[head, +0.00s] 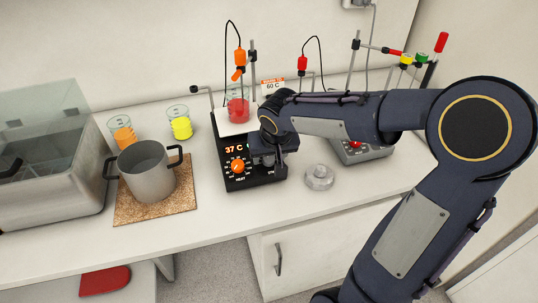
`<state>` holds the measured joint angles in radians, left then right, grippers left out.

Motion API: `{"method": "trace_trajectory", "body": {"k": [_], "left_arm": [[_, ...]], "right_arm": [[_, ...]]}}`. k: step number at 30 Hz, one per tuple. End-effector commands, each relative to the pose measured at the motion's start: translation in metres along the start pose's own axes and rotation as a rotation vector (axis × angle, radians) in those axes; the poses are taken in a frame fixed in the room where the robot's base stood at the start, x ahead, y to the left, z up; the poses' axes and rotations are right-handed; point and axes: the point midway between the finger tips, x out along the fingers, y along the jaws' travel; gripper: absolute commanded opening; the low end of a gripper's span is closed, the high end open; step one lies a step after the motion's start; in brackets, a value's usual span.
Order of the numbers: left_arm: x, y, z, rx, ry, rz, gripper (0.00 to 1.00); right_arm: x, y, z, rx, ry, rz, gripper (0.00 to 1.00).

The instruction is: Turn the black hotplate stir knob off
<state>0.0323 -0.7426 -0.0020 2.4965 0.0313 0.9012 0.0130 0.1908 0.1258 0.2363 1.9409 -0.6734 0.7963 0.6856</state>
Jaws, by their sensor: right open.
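The black hotplate (230,179) stands on the counter near the middle, with a lit display reading 37 C. An orange heat knob (238,167) shows on the left of its front panel. The stir knob, on the right of the panel, is hidden behind my right gripper. A beaker of red liquid (238,108) stands on the hotplate's white top. My right gripper (267,163) is at the right part of the hotplate front, close to the panel. It is open, and I cannot tell whether it touches the knob. My left gripper is not in view.
A metal pot (148,175) stands on a cork mat (186,203) to the left, with beakers of orange (123,134) and yellow (180,126) behind. A glass lid-like object (319,177) and a grey hotplate (375,152) are to the right.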

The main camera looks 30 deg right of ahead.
Motion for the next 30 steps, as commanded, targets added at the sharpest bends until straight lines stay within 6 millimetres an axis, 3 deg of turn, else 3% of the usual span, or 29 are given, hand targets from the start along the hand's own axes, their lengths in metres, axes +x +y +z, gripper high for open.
{"method": "trace_trajectory", "body": {"k": [7,18,30], "left_arm": [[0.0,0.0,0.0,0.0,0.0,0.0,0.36],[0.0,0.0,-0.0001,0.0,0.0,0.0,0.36],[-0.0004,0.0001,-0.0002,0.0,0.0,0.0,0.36]], "right_arm": [[0.0012,0.0,-0.0001,0.0,0.001,0.0,0.52],[0.0008,-0.0001,-0.0001,0.0,0.001,0.0,0.07],[0.0004,-0.0001,-0.0005,-0.089,0.002,-0.008,0.07]]}}
